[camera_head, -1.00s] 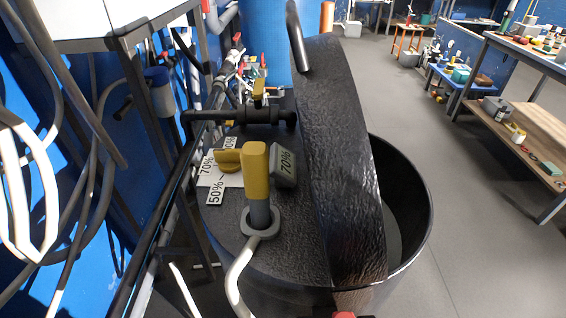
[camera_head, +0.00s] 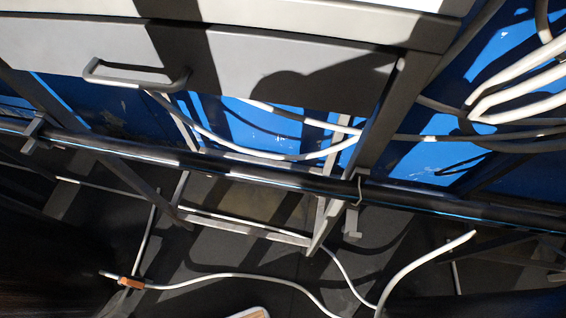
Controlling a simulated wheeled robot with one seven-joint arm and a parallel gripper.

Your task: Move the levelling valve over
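No levelling valve can be made out in the head view now. My gripper is not in view either. The view takes in a grey drawer front under a bench, black pipes, hoses and the dark floor.
A grey drawer front (camera_head: 240,85) with a bar handle (camera_head: 135,76) spans the top. A long black pipe (camera_head: 270,178) runs across below it. White hoses (camera_head: 225,278) lie low down, one with an orange fitting (camera_head: 131,283). More pale hoses (camera_head: 520,95) loop at the right.

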